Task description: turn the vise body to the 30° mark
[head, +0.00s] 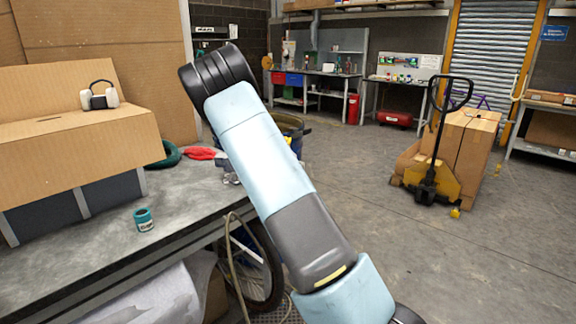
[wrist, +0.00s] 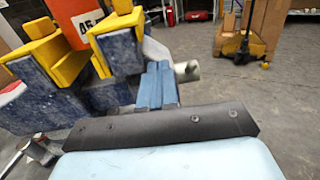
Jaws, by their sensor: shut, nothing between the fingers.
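The vise (wrist: 28,108), scuffed dark blue with yellow jaw pieces, fills the left of the wrist view and is cut off by the picture edge. An orange-red piece with dark lettering (wrist: 85,22) stands between its yellow jaw pieces. A metal rod and screw end show at its lower left. My gripper (wrist: 160,68) shows two blue fingers side by side, shut and empty, just right of the vise. I cannot tell whether they touch it. No degree scale or 30° mark can be made out. In the head view I cannot make out the vise or my gripper.
In the head view, a grey workbench (head: 105,232) holds a cardboard box (head: 75,150), a teal tin (head: 143,219) and a red cloth (head: 203,154). A bicycle wheel (head: 262,275) stands beside it. A pallet truck (head: 432,185) with boxes stands right, with open floor between.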

